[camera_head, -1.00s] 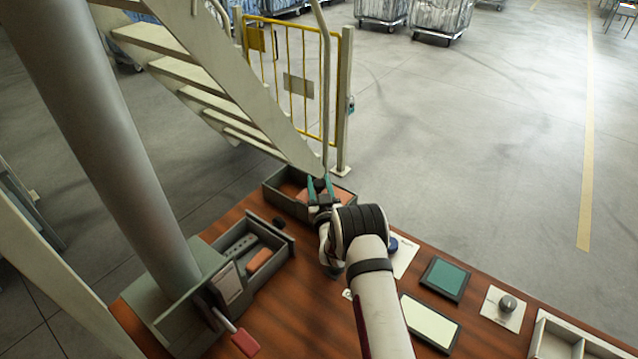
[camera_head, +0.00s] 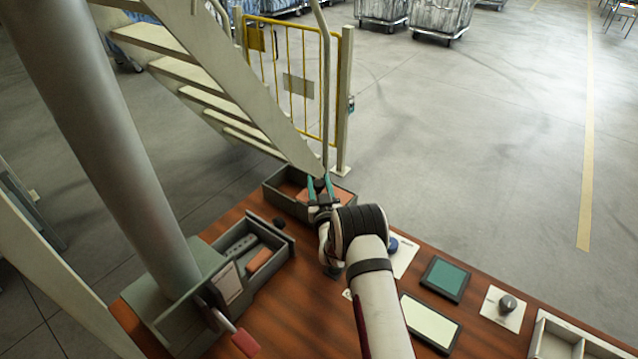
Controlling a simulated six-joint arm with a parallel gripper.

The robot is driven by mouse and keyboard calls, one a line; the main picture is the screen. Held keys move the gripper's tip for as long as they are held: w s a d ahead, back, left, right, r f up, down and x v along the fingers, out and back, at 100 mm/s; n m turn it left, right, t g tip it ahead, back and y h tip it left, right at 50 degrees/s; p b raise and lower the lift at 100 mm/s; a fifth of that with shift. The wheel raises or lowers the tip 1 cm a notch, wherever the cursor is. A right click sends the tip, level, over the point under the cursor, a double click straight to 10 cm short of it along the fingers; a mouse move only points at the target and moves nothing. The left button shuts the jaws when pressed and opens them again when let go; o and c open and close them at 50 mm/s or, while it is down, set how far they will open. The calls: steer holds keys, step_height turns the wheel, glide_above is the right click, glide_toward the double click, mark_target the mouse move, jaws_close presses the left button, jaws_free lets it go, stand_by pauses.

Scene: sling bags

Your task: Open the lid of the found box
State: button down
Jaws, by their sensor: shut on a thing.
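My gripper (camera_head: 320,187) is at the far edge of the wooden table, with its teal fingers closed around a small dark round knob (camera_head: 319,184). The fingers are over the right part of a grey box (camera_head: 272,199) at the back. An orange block shows inside that box by the fingers. My wrist hides the box's near right part. I cannot tell whether the knob belongs to a lid, and no lid is clearly visible.
A grey tray (camera_head: 283,255) with an orange block (camera_head: 259,260) stands at left, beside a grey unit with a red-handled lever (camera_head: 245,342). Right of my arm are a green-faced panel (camera_head: 447,277), a pale panel (camera_head: 430,322), a knob plate (camera_head: 502,307) and a divided tray (camera_head: 570,340).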

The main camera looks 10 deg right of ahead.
steer(key=w+a, duration=0.6)
steer(key=shift+w+a, duration=0.2)
steer(key=shift+w, duration=0.05)
steer(key=shift+c, duration=2.2)
jaws_free()
steer(key=s, duration=1.5)
steer(key=shift+s, duration=0.4)
steer(key=s+d+r+m+g, duration=0.35)
steer(key=s+r+g, duration=0.3)
steer(key=r, duration=0.25)
steer(key=s+r+g, duration=0.1)
steer(key=s+g, duration=0.3)
steer(key=s, duration=0.8)
steer(key=s+r+m+g+y, duration=0.1)
steer(key=s+r+g, duration=0.1)
steer(key=s, duration=1.1)
steer(key=s+r+m+g, duration=0.1)
steer(key=s+g, duration=0.4)
steer(key=s, duration=0.7)
steer(key=shift+s+a+r+g+y, duration=0.3)
steer(key=shift+a+r+g+y, duration=0.05)
steer(key=shift+a+r+y, duration=0.05)
